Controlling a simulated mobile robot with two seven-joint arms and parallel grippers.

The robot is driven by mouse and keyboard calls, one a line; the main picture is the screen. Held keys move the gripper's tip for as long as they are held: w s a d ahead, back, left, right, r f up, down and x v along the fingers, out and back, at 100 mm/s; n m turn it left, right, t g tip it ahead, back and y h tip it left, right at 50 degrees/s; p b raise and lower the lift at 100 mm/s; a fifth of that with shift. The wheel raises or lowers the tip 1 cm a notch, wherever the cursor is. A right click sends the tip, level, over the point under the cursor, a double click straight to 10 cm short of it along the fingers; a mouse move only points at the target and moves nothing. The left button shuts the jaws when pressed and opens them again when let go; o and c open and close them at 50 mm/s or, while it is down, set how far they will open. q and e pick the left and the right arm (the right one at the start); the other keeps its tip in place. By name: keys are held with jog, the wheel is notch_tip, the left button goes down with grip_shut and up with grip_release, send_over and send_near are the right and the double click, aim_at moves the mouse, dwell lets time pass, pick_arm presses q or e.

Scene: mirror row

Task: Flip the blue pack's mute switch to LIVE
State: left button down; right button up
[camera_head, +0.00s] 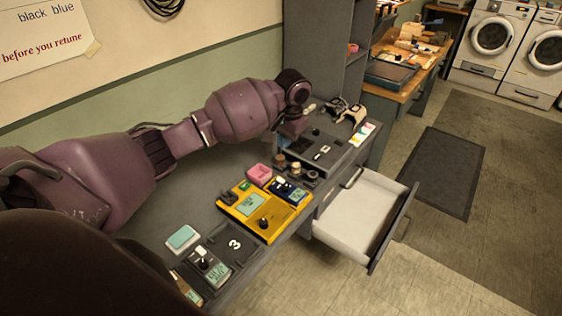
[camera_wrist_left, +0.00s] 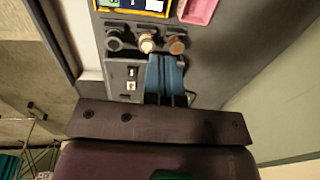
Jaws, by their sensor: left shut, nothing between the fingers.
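The blue pack (camera_head: 288,190) lies at the right end of the yellow unit (camera_head: 250,207) on the desk. It has a small screen and a pale knob; its mute switch is too small to make out. In the left wrist view only part of the blue pack (camera_wrist_left: 155,5) shows at the top edge. My left gripper (camera_head: 284,142) is shut and empty, beyond the blue pack near the dark switch panel. Its blue fingers also show in the left wrist view (camera_wrist_left: 165,75), beside the panel and apart from the pack. My right gripper is not in view.
A dark switch panel (camera_head: 322,150) and several round knobs (camera_wrist_left: 147,42) stand beyond the pack. A pink tray (camera_head: 259,172) sits beside the yellow unit. A grey pack (camera_head: 210,264) lies nearer. An open drawer (camera_head: 365,215) juts out at the right.

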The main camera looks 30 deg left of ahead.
aim_at(278, 178)
pick_arm(q)
jog(key=f, duration=0.4)
jog(key=a+f+b, duration=0.1)
jog(key=f, duration=0.7)
jog(key=shift+a+b, duration=0.3)
jog(key=shift+a+f, duration=0.1)
jog(key=shift+f, duration=0.65)
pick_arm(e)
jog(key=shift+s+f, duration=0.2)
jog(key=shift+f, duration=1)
